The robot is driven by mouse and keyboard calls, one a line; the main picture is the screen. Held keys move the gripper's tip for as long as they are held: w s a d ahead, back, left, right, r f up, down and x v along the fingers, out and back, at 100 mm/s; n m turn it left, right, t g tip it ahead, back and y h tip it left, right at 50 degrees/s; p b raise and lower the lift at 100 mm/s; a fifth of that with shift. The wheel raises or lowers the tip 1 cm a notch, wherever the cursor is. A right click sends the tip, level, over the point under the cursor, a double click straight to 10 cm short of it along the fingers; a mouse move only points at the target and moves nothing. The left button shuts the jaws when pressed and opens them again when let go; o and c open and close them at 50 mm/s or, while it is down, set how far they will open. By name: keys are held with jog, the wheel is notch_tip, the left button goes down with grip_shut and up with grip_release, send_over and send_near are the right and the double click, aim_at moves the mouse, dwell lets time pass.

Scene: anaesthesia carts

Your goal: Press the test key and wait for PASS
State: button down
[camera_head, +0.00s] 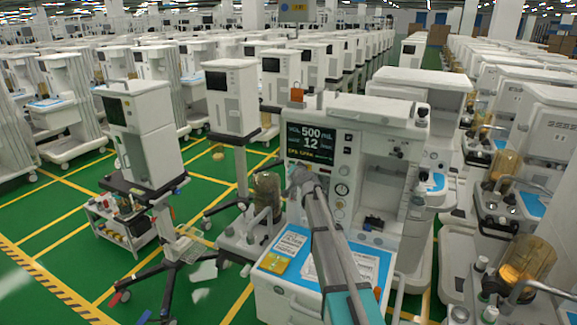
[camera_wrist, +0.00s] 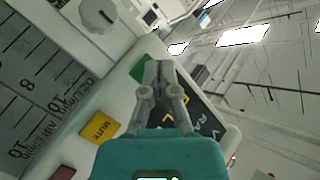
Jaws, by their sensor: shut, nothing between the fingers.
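The machine (camera_head: 372,112) in front of me has a dark screen (camera_head: 311,141) that reads 500 and 12, with a smaller line below that I cannot read surely. In the wrist view, the screen (camera_wrist: 207,122) is tilted and partly hidden by my gripper. A green key (camera_wrist: 139,64) sits right beside my fingertips; its label does not show, and I cannot tell whether they touch. A yellow key (camera_wrist: 99,127) marked MUTE and a dark red key (camera_wrist: 65,172) lie along the same panel. My gripper (camera_wrist: 157,66) is shut and empty, at the panel below the screen in the head view (camera_head: 298,172).
A blue-topped work surface (camera_head: 269,262) with a yellow card and white sheets lies below my arm. A monitor on a stand (camera_head: 143,133) is at the left, and another machine with an amber canister (camera_head: 527,259) at the right. Green floor shows at the left.

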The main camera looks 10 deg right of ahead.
jog(key=shift+w+d, duration=0.3)
jog(key=shift+w, duration=0.05)
dwell(1.0)
jog(key=shift+s+a, duration=0.1)
jog(key=shift+s, duration=0.05)
jog(key=shift+s+a, duration=0.45)
jog(key=shift+s, duration=0.1)
jog(key=shift+s+a, duration=0.1)
jog(key=shift+s, duration=0.05)
dwell(0.5)
jog(key=shift+s+a, duration=0.7)
jog(key=shift+s, duration=0.25)
jog(key=shift+s+a, duration=0.7)
jog(key=shift+s, duration=0.25)
